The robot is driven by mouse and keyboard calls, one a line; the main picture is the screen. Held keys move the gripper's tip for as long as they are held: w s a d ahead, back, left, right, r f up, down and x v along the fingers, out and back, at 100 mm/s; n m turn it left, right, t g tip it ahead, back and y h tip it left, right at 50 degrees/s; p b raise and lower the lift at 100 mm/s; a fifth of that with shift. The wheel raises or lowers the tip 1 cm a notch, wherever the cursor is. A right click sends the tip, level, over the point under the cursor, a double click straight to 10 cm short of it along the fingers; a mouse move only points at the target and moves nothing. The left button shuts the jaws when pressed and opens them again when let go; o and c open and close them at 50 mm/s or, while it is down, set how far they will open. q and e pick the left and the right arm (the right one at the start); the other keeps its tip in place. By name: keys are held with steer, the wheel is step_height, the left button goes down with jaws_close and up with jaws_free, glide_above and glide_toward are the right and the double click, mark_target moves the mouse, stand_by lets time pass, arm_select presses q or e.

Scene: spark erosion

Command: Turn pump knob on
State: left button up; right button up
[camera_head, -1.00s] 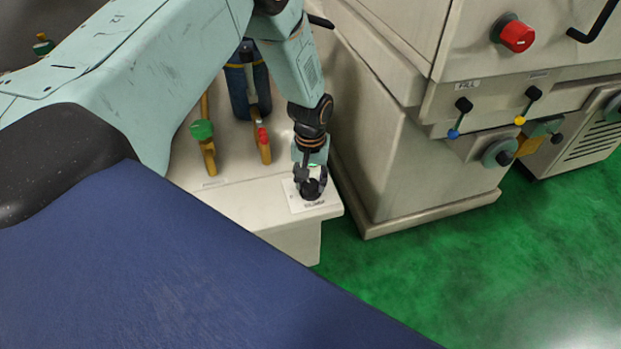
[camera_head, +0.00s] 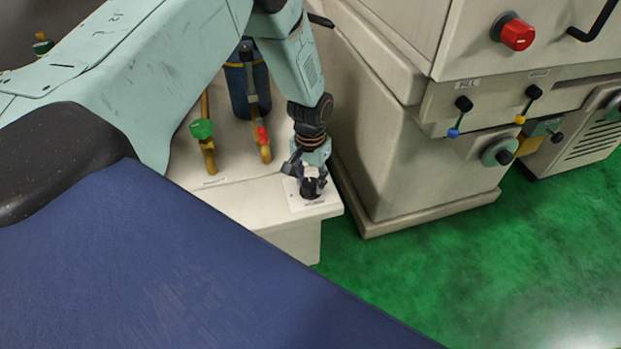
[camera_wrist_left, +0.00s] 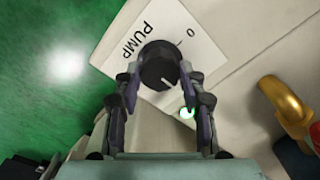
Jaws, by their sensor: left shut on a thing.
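The pump knob (camera_wrist_left: 159,66) is round and black with a white pointer line. In the left wrist view it sits on a white label (camera_wrist_left: 183,28) marked PUMP, with 0 and a dash. The pointer slants down and right in that view. My left gripper (camera_wrist_left: 159,80) is shut on the knob, one finger on each side. In the head view the left gripper (camera_head: 308,184) is over the knob (camera_head: 309,189) at the front corner of the pale cabinet top. A small green light (camera_wrist_left: 187,113) shows beside the right finger. My right gripper is not seen.
A green-handled valve (camera_head: 202,130) and a red-handled valve (camera_head: 262,136) stand left of my gripper. A large beige machine (camera_head: 400,170) with a red knob (camera_head: 516,35) and levers stands to the right. Green floor (camera_head: 450,270) is clear in front.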

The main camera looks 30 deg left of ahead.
mark_target(311, 183)
arm_select(q)
steer(key=o, duration=1.2)
steer(key=shift+c, duration=0.2)
step_height(311, 183, up, 12)
